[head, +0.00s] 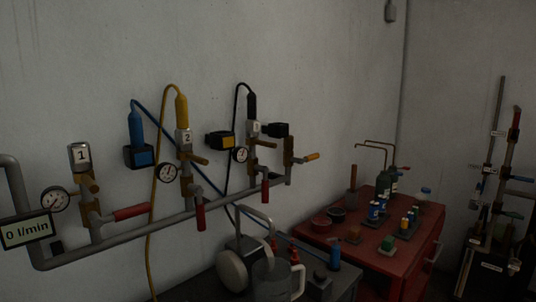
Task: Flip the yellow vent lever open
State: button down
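A small lever with a yellow-orange handle (312,156) sits at the right end of the grey pipe manifold (165,221), on a brass fitting (289,150). Its handle points right, roughly level and slightly raised at the tip. It is the only yellow-handled lever I can make out, and it is small in the picture. Red-handled levers also sit on the manifold: one (131,212) lies nearly level, and two (200,217) (265,190) hang down. My gripper is not in view.
A dark bench (340,285) with a glass vessel (272,279) and a round pale device (232,270) stands below the manifold. A red cabinet (395,262) with bottles is to the right. A flow display (26,230) reads 0 l/min. Blue, yellow and black cables loop near the wall.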

aim_at(312, 156)
jog(key=u, duration=0.1)
jog(key=i, duration=0.2)
jog(key=u, duration=0.1)
jog(key=k, duration=1.25)
jog(key=z, duration=0.55)
jog(key=i, duration=1.25)
jog(key=u, duration=1)
jog(key=i, duration=0.35)
jog(key=u, duration=0.4)
